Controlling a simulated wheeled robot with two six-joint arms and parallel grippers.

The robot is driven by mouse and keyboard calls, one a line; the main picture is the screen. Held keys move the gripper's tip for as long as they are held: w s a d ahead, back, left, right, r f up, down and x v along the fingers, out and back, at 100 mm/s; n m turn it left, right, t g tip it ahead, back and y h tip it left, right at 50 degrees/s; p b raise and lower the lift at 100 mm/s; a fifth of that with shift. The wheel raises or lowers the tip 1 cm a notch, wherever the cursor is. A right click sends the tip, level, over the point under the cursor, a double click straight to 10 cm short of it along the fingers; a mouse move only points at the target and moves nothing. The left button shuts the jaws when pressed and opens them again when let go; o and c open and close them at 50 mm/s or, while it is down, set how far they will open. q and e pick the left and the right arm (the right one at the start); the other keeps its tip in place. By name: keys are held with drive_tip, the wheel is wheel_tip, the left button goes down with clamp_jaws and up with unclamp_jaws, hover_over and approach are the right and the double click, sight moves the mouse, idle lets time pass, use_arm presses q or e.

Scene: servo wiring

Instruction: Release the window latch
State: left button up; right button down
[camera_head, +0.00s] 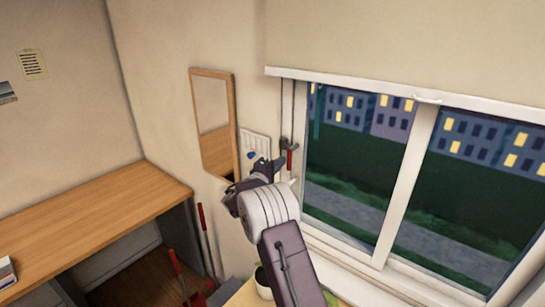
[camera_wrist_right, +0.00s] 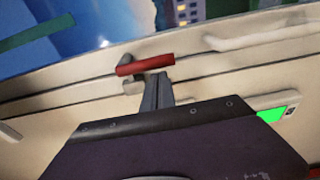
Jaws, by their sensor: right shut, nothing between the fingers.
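The window latch shows as a red handle (camera_head: 290,160) on the left side of the white window frame (camera_head: 402,195). In the right wrist view the red handle (camera_wrist_right: 145,65) lies nearly level across the picture, with a grey mount at its left end. My right gripper (camera_head: 280,150) reaches up to the latch. Its fingers (camera_wrist_right: 154,80) are shut and empty, with their tips right at the handle's lower edge. I cannot tell whether they touch it. My left gripper is in neither view.
A wooden-framed mirror (camera_head: 215,130) and a white paper (camera_head: 255,147) hang left of the window. A wooden desk (camera_head: 95,220) stands at the left, with red-handled tools (camera_head: 203,235) by its end. A potted plant (camera_head: 263,283) sits below my right arm.

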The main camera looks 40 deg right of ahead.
drive_tip(key=shift+s, duration=0.45)
drive_tip(key=shift+w+f, duration=0.1)
drive_tip(key=shift+w, duration=0.05)
